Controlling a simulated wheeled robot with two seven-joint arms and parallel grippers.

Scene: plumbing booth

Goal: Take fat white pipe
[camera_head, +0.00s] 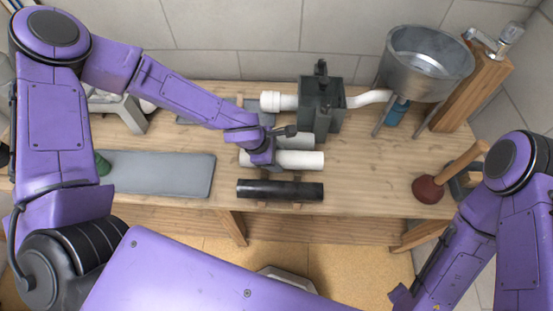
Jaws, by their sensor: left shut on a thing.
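The fat white pipe (300,160) lies crosswise near the middle of the wooden bench, behind a black pipe (280,190). My left gripper (263,158) comes down over its left part and is shut on it, hiding a section of the pipe.
A grey box-like fixture (321,105) with white piping stands behind. A metal basin (426,62) stands at the back right. A grey mat (158,174) covers the bench's left part.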

